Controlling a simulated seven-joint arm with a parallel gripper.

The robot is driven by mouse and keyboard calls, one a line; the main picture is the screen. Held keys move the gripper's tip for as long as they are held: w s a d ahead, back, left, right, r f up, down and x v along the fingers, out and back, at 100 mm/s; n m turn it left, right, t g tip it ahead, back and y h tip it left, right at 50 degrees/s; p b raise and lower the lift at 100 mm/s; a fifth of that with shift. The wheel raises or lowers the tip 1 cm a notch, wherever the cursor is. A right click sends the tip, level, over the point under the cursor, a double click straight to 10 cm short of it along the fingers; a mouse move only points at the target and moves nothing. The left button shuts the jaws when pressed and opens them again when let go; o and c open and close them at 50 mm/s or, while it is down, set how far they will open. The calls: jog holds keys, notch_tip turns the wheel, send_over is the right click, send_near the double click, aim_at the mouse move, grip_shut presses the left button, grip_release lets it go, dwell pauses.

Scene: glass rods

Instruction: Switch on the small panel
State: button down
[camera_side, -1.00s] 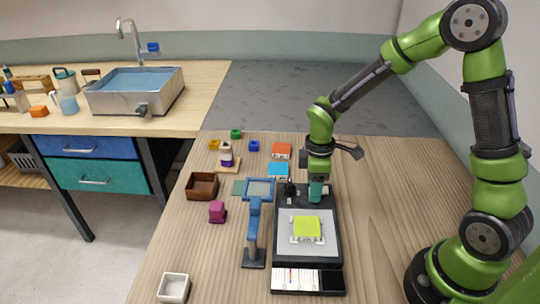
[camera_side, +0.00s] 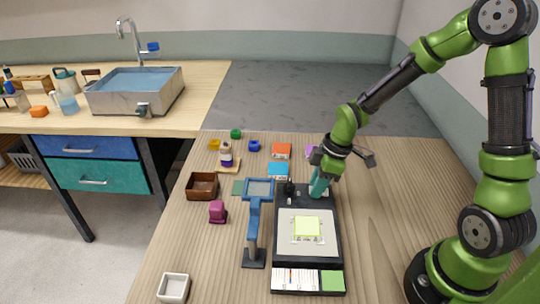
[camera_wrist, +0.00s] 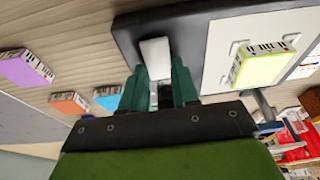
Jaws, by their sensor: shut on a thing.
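The small panel (camera_side: 290,245) is a pale flat plate on a black base (camera_side: 279,228), with a yellow-green block (camera_side: 307,228) on it. A strip at its front has a white part with coloured marks and a green square (camera_side: 332,280) at the right. My gripper (camera_side: 318,191), with teal fingers, is tilted at the base's back edge. In the wrist view, the fingers (camera_wrist: 160,88) are shut on a white lever (camera_wrist: 155,50) on the black base. The lever is hidden behind the fingers in the side view.
A blue stand with a square head (camera_side: 258,188) is close left of the base. Orange (camera_side: 281,151), blue (camera_side: 278,171) and purple (camera_side: 313,151) blocks lie behind. A brown box (camera_side: 202,187) and magenta object (camera_side: 217,211) are further left. The table's right side is clear.

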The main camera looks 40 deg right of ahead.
jog(key=shift+t, duration=0.3)
jog(key=c, duration=0.8)
grip_release()
jog(key=shift+c, duration=0.2)
jog(key=v, duration=1.7)
jog(key=shift+d, duration=0.35)
jog(key=shift+s+f, duration=0.1)
jog(key=shift+f, duration=0.05)
